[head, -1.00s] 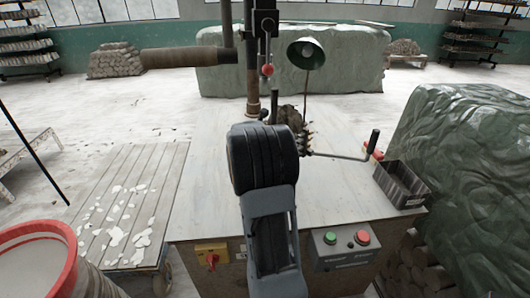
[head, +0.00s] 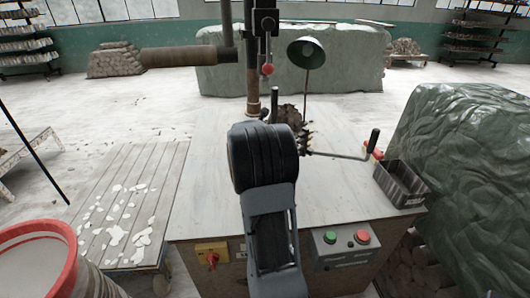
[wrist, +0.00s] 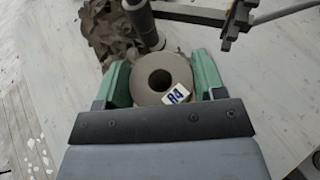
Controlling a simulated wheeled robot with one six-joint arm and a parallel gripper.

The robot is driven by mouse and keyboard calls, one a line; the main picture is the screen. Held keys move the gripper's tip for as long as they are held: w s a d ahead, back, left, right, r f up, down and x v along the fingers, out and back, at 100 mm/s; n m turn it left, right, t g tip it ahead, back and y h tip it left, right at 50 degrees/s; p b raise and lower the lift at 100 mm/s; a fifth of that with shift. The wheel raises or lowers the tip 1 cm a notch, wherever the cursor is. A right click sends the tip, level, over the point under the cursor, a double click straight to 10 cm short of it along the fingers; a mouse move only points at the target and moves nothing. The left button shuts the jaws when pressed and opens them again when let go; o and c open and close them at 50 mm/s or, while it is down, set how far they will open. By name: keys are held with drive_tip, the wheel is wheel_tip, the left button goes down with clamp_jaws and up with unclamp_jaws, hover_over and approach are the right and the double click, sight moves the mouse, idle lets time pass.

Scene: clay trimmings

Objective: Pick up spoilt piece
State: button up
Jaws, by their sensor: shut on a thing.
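A round grey-brown clay piece (wrist: 181,73) with a hole through its middle shows in the wrist view. It carries a white tag (wrist: 175,95) that reads R4. My gripper (wrist: 162,62) has its green fingers against the piece's left and right sides and is shut on it. In the head view my arm hides both the gripper and the piece. I cannot tell whether the piece still touches the tabletop.
Brown trimmings (wrist: 105,32) and a dark upright rod (wrist: 146,25) lie just beyond the piece. A crank handle (head: 370,145) and a dark bin (head: 401,184) are at the table's right. The table's (head: 205,200) left side is clear.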

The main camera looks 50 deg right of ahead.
drive_tip(key=c, duration=0.4)
drive_tip(key=shift+r, duration=0.1)
clamp_jaws()
